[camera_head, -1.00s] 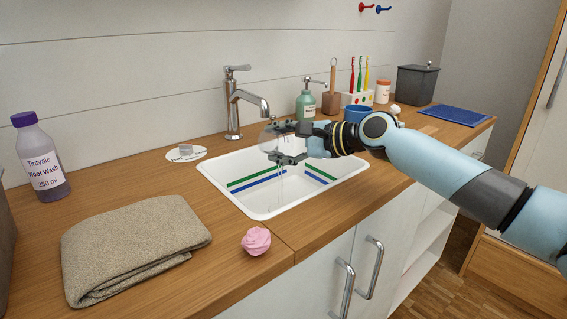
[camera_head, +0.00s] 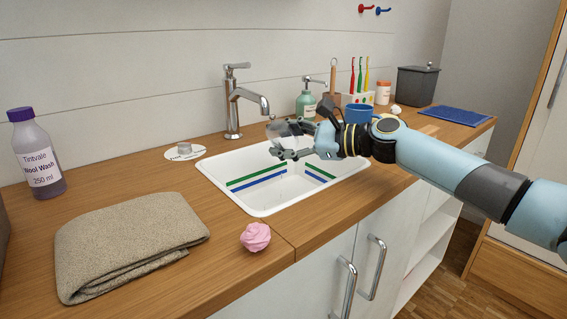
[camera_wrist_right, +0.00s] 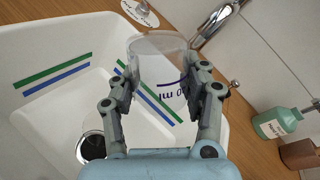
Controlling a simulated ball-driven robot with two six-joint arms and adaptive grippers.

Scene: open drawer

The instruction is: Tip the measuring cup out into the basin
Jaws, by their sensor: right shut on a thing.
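The clear measuring cup (camera_head: 283,129) is in my right gripper (camera_head: 289,147), above the back part of the white basin (camera_head: 262,208). I cannot tell whether any liquid is inside. The basin (camera_wrist_right: 50,50) has green and blue stripes and a dark drain (camera_wrist_right: 92,146). My left gripper is out of view.
The tap (camera_head: 236,105) stands behind the basin, left of the cup. A green soap bottle (camera_head: 306,104) and a blue cup (camera_head: 358,113) stand close behind my right arm. A folded towel (camera_head: 130,240) and a pink crumpled ball (camera_head: 255,237) lie at the front left.

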